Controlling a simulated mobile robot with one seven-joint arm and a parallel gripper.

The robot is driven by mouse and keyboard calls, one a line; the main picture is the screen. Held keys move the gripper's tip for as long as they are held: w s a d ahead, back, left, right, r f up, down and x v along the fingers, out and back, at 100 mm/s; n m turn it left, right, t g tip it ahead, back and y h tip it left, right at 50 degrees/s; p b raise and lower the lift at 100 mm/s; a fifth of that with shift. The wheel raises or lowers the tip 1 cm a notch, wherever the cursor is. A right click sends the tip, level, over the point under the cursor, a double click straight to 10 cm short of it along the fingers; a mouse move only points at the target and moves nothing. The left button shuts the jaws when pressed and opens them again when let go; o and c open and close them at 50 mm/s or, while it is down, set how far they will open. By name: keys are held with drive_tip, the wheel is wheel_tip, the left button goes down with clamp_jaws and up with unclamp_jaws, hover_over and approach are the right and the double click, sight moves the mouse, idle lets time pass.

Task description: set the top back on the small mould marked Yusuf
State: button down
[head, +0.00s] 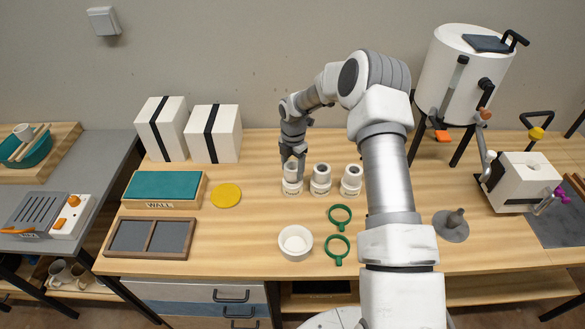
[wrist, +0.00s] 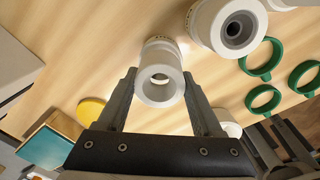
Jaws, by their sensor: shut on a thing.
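Three small white moulds stand in a row on the wooden table in the head view: a left one (head: 292,187), a middle one (head: 320,182) and a right one (head: 351,181). Their markings are too small to read, so I cannot tell which says Yusuf. My gripper (head: 292,160) points down at the left mould. In the wrist view my gripper (wrist: 159,78) is shut on a white round mould top (wrist: 160,92) with a hole in its end. The top is in line with the left mould's body; I cannot tell whether it is fully seated.
The middle mould also shows close beside in the wrist view (wrist: 233,28). Green rings (head: 340,215) and a white bowl (head: 295,243) lie in front. A yellow disc (head: 226,195) and a WALL box (head: 163,189) are left. White strapped blocks (head: 213,134) stand behind left.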

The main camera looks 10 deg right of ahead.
drive_tip(key=shift+f+b, duration=0.5)
drive_tip(key=shift+b, duration=0.25)
idle(1.2)
unclamp_jaws()
idle(0.3)
wheel_tip(320, 180, up, 8)
drive_tip(key=p, duration=0.4)
idle(0.9)
idle(0.3)
